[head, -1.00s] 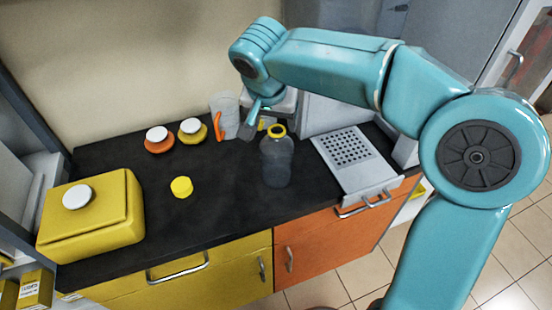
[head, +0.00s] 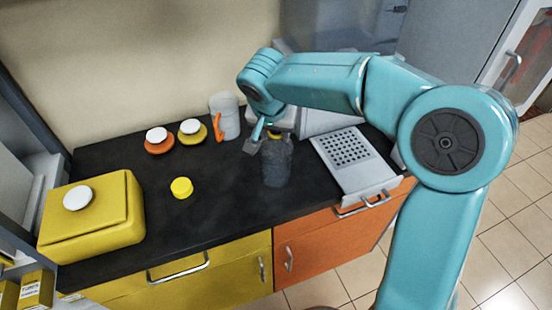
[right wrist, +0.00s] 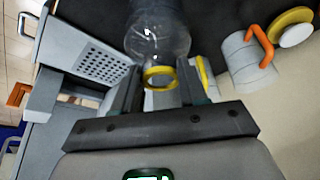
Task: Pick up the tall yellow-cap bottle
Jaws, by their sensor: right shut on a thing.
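The tall bottle (head: 277,163) is clear grey with a yellow ring at its neck. It stands upright on the dark counter in the head view. My right gripper (head: 263,137) is at the bottle's neck and partly hides the yellow ring. In the right wrist view the bottle (right wrist: 158,35) extends away from the gripper (right wrist: 158,88), and the yellow ring (right wrist: 160,84) lies between the two dark fingers. The right gripper is shut on the bottle's neck. My left gripper is in neither view.
A loose yellow cap (head: 182,188) lies on the dark counter (head: 215,225), left of the bottle. A yellow box (head: 115,225) is at far left. A perforated grey tray (head: 365,172) is close on the right.

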